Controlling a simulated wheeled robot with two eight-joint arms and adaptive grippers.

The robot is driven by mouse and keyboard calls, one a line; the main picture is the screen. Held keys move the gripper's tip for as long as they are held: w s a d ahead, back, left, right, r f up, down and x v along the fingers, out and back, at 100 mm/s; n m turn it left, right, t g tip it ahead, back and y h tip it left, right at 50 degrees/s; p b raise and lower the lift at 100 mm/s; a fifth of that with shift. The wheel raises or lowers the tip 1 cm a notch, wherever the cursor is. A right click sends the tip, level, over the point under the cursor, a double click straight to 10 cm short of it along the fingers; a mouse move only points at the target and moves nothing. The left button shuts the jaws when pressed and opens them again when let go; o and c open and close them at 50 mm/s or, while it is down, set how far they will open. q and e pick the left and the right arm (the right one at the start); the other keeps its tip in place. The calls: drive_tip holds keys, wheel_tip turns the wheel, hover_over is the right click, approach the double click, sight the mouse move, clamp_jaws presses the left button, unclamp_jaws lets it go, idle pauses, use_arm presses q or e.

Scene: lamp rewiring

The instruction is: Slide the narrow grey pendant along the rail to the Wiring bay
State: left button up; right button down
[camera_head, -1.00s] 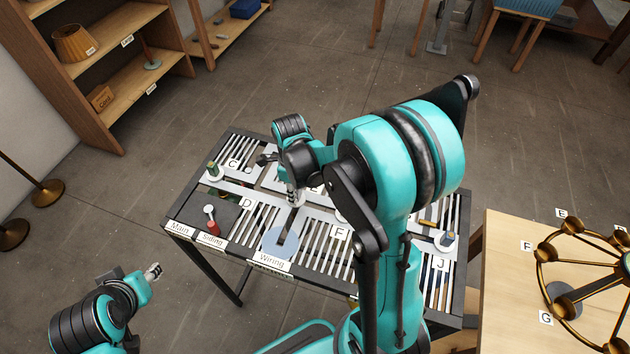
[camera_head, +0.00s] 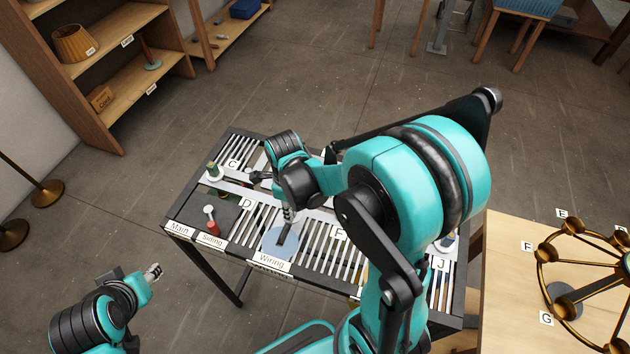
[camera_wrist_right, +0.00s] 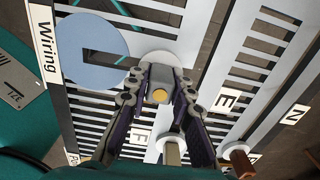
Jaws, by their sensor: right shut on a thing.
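My right gripper (camera_head: 288,216) is over the slot that runs to the Wiring bay. In the right wrist view its fingers (camera_wrist_right: 160,92) are shut on the narrow grey pendant (camera_wrist_right: 158,76), which has a round gold spot on top and a pale disc around its foot. The Wiring bay's blue disc (camera_head: 272,243), with a dark slot in it, lies just in front of the gripper; it also shows in the right wrist view (camera_wrist_right: 85,45). The pendant is hidden by the gripper in the head view. My left gripper (camera_head: 153,271) is off the table's front left; its jaw opening is unclear.
The slatted rail table (camera_head: 180,205) carries a green-topped piece (camera_head: 213,170) at the back left and a red one (camera_head: 213,227) near Siding. Two brown-stemmed pieces (camera_wrist_right: 173,152) (camera_wrist_right: 239,160) stand near the gripper. A wooden table with a brass ring fixture (camera_head: 545,283) is right.

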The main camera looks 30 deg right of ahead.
drive_tip(key=shift+s+a, duration=1.45)
drive_tip(key=shift+a, duration=0.25)
drive_tip(key=shift+s+a, duration=1.45)
drive_tip(key=shift+a, duration=0.25)
drive_tip(key=c, duration=1.3)
unclamp_jaws()
drive_tip(key=shift+o, duration=0.2)
drive_tip(key=shift+r, duration=0.1)
wheel_tip(320, 180, up, 12)
